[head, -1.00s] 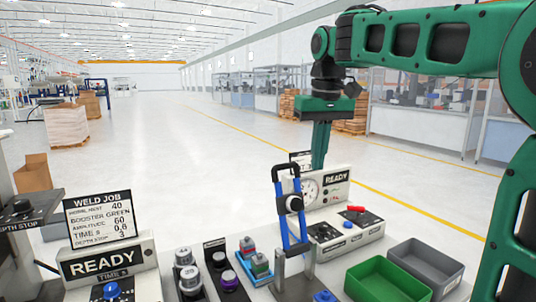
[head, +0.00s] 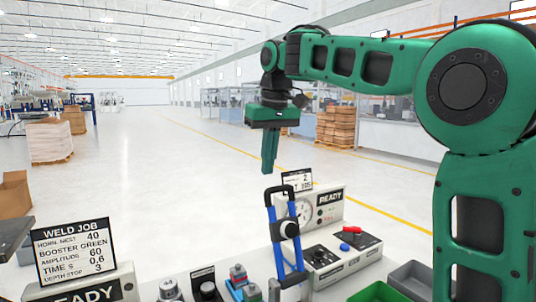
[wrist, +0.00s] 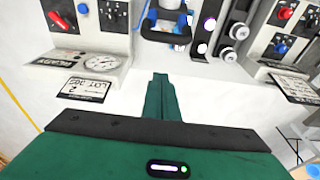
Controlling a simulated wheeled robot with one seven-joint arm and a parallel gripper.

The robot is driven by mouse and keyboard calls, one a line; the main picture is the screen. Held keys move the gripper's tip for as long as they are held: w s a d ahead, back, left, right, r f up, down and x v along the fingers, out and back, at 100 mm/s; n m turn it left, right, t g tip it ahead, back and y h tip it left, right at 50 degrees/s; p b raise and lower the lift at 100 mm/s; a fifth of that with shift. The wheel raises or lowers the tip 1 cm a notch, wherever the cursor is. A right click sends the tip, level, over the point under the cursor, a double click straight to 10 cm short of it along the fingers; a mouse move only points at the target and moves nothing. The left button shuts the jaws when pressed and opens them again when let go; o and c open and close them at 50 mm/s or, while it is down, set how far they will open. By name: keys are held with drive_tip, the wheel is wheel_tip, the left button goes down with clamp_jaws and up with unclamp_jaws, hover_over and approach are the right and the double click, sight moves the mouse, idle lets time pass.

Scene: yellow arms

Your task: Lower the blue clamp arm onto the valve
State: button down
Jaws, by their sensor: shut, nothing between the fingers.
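The blue clamp arm (head: 274,235) stands nearly upright in the head view, raised, with a black handle bar (head: 279,188) across its top and a black knob between its blue bars. In the wrist view the black handle (wrist: 165,37) shows at the top, beyond my fingertips. My gripper (head: 269,172) is shut and empty, pointing down. In the head view its tips appear just above the left end of the handle; it looks apart from it. My shut fingers also show in the wrist view (wrist: 160,76). I cannot clearly make out the valve.
A READY box with a gauge (head: 330,205) and a panel with a red lever (head: 351,230) stand right of the clamp. A WELD JOB sign (head: 75,250) is at the left. Green (head: 377,293) and grey (head: 412,275) bins sit front right. Coloured blocks (head: 238,274) and knobs stand left of the clamp.

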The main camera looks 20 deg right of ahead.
drive_tip(key=shift+s+d+f, duration=0.15)
drive_tip(key=shift+s+f, duration=0.6)
drive_tip(key=shift+s, duration=0.1)
drive_tip(key=shift+s+d+f, duration=0.15)
drive_tip(key=shift+s+f, duration=0.6)
drive_tip(key=shift+s, duration=0.05)
